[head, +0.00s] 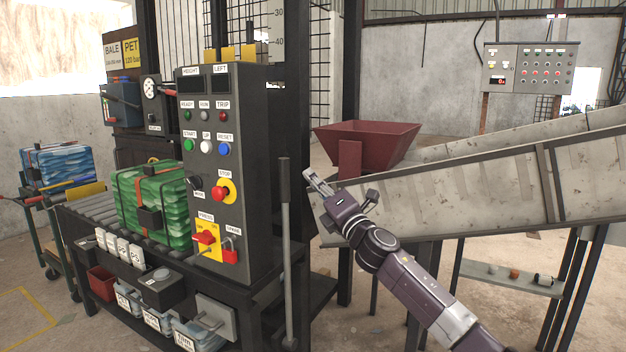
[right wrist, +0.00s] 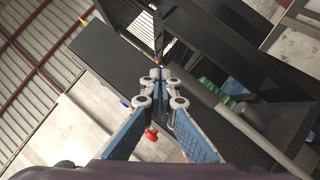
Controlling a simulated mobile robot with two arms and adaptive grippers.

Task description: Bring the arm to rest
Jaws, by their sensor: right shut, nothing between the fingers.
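My right arm reaches in from the lower right of the head view. Its gripper (head: 312,177) is shut and empty, in free air to the right of the dark control panel (head: 215,110) and the upright grey lever (head: 284,200). In the right wrist view the two blue fingers (right wrist: 160,78) meet at their tips with nothing between them. Beyond the fingertips are dark panel surfaces, and a red knob (right wrist: 152,134) shows below them. My left gripper is not in view.
A green bale (head: 150,205) sits on the roller bench beside the panel. A red hopper (head: 366,142) and a sloping metal conveyor (head: 480,185) stand behind my right arm. A control box (head: 530,68) hangs at the back right. Open floor (head: 385,290) shows below the arm.

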